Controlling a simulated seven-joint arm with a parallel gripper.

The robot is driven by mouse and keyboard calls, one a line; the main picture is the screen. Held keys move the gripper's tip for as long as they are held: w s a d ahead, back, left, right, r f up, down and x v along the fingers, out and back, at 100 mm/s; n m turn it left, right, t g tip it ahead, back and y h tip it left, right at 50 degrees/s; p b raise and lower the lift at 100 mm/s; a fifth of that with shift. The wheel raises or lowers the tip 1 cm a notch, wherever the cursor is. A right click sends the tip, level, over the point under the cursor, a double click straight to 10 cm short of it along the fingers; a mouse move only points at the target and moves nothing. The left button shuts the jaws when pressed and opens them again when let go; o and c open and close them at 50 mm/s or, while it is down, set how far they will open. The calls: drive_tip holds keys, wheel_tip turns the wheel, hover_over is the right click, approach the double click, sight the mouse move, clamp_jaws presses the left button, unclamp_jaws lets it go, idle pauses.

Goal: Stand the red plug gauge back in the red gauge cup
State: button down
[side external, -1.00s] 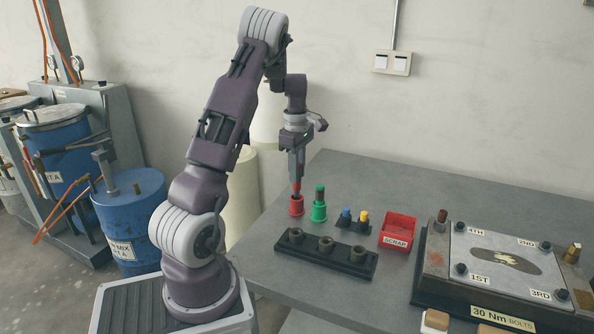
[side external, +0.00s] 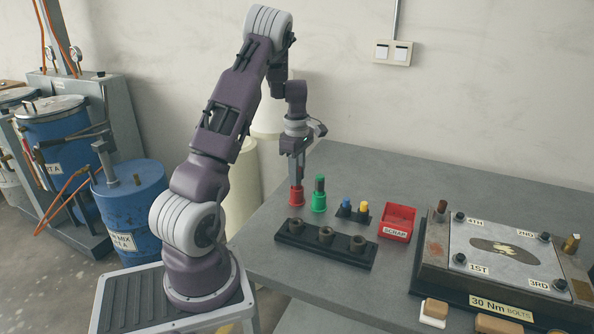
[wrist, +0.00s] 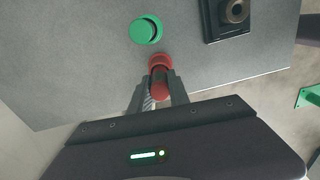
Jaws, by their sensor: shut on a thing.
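The red gauge cup (side external: 296,199) stands on the grey table near its left edge. My gripper (side external: 297,183) points straight down right above it, with the fingertips close to the cup's rim. In the wrist view the two fingers are shut on the red plug gauge (wrist: 160,86), which lies in line with the red cup (wrist: 157,59). In the side view the fingers hide most of the gauge. Its lower end appears to be in the cup's mouth, but how deep it sits I cannot tell.
A green cup with a green gauge (side external: 319,195) stands close to the right. Behind the black three-socket block (side external: 326,246) are small blue and yellow pieces (side external: 355,208). A red scrap bin (side external: 398,222) and a bolted plate fixture (side external: 505,255) stand further right.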

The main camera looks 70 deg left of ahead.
drive_tip(key=shift+f, duration=0.3)
drive_tip(key=c, duration=1.2)
unclamp_jaws()
drive_tip(key=shift+o, duration=0.2)
wheel_tip(320, 180, up, 7)
drive_tip(key=shift+r, duration=0.1)
